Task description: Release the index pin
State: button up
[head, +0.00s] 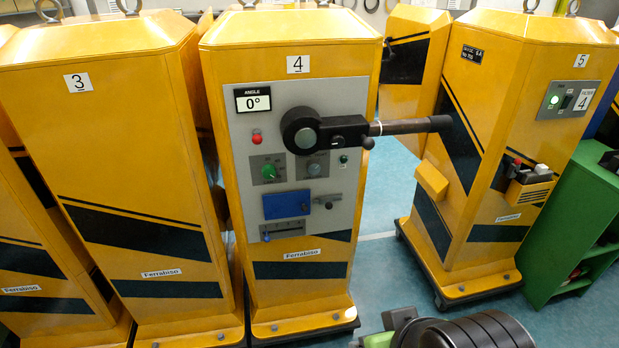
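The yellow cabinet marked 4 (290,65) stands upright in the middle of the head view. Its grey panel (242,190) has a black round hub with a crank arm (342,130) pointing right, ending in a dark grip (412,126). A small black knob (367,143) sits under the crank arm's outer end. A small grey latch-like part (327,201) is lower on the panel, beside a blue plate (287,205). I cannot tell which part is the index pin.
Cabinet 3 (110,130) stands close on the left. Cabinet 5 (535,60), with a lit green lamp, stands right, across a strip of blue floor (375,240). A green shelf (575,225) is at far right. A black ribbed part (480,332) shows at the bottom.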

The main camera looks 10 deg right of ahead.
aim_at(257, 139)
jog(key=i+j+u, duration=0.1)
jog(key=u, duration=0.3)
jog(key=i+j+u, duration=0.15)
jog(key=u, duration=0.25)
jog(key=i+j+u, duration=0.1)
jog(key=u, duration=0.3)
jog(key=i+u, duration=0.2)
jog(key=u, duration=0.25)
